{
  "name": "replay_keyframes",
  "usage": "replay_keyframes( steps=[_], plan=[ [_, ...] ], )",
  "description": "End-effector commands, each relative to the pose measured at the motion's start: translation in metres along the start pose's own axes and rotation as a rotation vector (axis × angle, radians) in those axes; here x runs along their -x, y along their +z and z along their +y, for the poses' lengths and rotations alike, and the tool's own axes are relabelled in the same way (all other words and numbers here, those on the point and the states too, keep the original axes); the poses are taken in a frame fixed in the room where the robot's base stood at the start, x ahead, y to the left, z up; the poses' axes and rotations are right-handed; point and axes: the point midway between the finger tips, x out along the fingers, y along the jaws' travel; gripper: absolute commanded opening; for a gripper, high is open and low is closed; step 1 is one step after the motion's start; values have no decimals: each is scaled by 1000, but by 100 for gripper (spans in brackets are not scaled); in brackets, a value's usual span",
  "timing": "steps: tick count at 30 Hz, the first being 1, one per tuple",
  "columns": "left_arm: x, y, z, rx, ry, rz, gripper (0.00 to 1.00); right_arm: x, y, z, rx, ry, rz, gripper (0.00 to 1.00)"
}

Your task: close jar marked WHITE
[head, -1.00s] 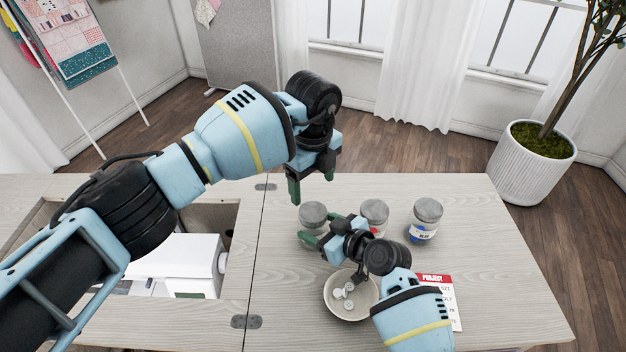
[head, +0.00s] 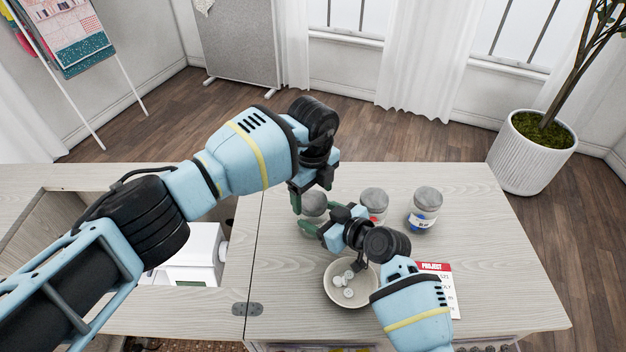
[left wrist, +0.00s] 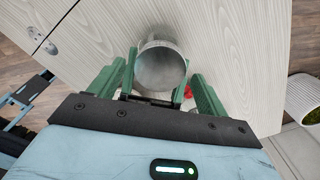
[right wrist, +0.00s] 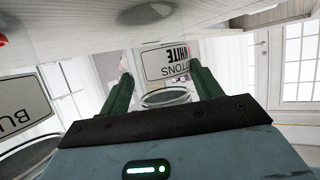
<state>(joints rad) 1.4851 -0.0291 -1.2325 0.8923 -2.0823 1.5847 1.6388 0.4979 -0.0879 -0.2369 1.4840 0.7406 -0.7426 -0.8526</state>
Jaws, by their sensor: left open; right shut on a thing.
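The jar marked WHITE stands at the left of a row of jars on the table, its grey lid (head: 314,202) on top. Its upside-down WHITE label (right wrist: 170,62) shows between the fingers in the right wrist view. My right gripper (head: 321,223) is shut on this jar's body from the front. My left gripper (head: 311,194) is open above, its fingers on either side of the lid. In the left wrist view the round grey lid (left wrist: 160,68) lies between the green fingers. I cannot tell whether the lid sits fully down.
A jar with a red label (head: 373,203) stands close to the right, and a blue-labelled jar (head: 424,210) farther right. A bowl of buttons (head: 336,294) and a project card (head: 440,278) lie in front. A white sewing machine (head: 195,257) sits in the cabinet opening at left.

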Motion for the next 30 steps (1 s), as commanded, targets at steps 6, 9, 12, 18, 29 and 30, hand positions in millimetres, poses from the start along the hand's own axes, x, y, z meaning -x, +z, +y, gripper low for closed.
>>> replay_keyframes(
  steps=[6, 9, 12, 18, 29, 30],
  plan=[
    [-10, 0, 0, -2, 0, -1, 77, 0, 1, 0, 0, 0, -2, 1],
    [-11, 0, 0, -2, -1, -1, 77, 0, 1, 0, 0, 0, -2, 1],
    [-11, 0, 0, -2, 0, -1, 77, 0, 1, 0, 0, 0, -2, 1],
    [-10, 0, 0, -1, -1, -1, 59, 0, 1, 0, 0, 0, -2, 1],
    [-10, 0, 0, -28, 0, -1, 31, 0, 1, 0, 0, 0, -2, 1],
    [-10, 0, 0, -58, 0, -2, 31, 0, 1, 0, 0, 0, -2, 1]
  ],
)
